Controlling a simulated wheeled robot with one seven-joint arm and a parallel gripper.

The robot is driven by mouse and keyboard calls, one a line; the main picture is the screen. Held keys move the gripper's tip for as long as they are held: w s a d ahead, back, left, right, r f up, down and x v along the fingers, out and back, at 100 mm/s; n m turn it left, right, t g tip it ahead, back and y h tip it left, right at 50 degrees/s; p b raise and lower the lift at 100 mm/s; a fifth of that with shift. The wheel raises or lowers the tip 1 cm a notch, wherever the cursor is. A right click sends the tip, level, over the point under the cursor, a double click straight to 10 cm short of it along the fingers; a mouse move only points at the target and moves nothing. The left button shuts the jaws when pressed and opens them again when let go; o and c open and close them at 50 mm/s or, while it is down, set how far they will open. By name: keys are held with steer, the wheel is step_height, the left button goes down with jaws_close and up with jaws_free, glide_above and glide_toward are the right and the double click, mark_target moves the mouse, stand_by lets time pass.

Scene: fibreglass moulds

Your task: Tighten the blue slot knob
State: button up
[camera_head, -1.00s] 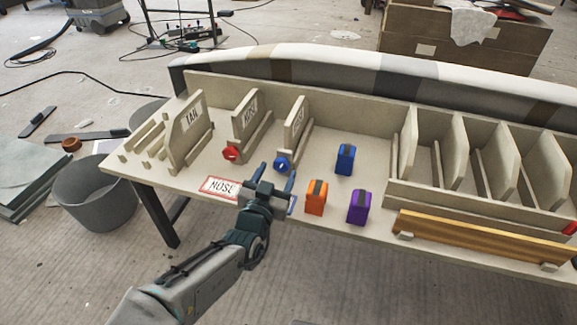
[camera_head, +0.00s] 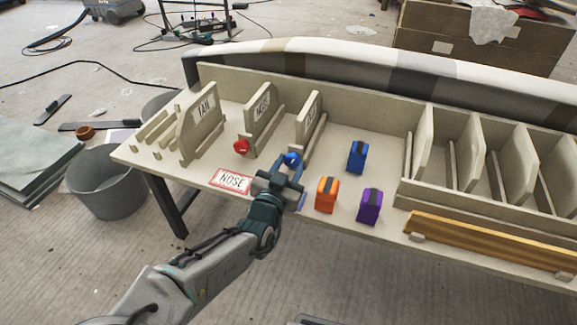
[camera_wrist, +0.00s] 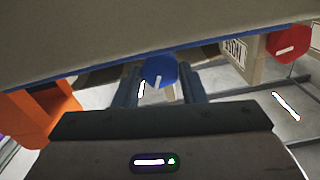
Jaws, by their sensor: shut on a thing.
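The blue slot knob (camera_head: 292,159) sits at the front end of the third upright slot from the left. In the wrist view the knob (camera_wrist: 159,71) is a blue disc with a white bar, between my two fingers. My gripper (camera_head: 287,168) is shut on it, with a finger on either side. The fingers also show in the wrist view (camera_wrist: 160,86). The arm and fingers hide part of the knob in the head view. The red knob (camera_head: 241,147) is on the slot to the left and also shows in the wrist view (camera_wrist: 288,42).
Blue (camera_head: 357,157), orange (camera_head: 327,194) and purple (camera_head: 370,206) blocks stand to the right on the bench. Empty dividers (camera_head: 466,160) and a wooden plank (camera_head: 490,240) are farther right.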

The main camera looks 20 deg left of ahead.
steer(key=shift+f+m, duration=0.1)
steer(key=shift+m, duration=2.6)
steer(key=o, duration=1)
steer(key=shift+s, duration=0.15)
steer(key=s+a+p, duration=0.1)
steer(key=s+p, duration=0.4)
steer(key=s, duration=0.8)
steer(key=shift+s, duration=0.3)
steer(key=shift+a, duration=0.1)
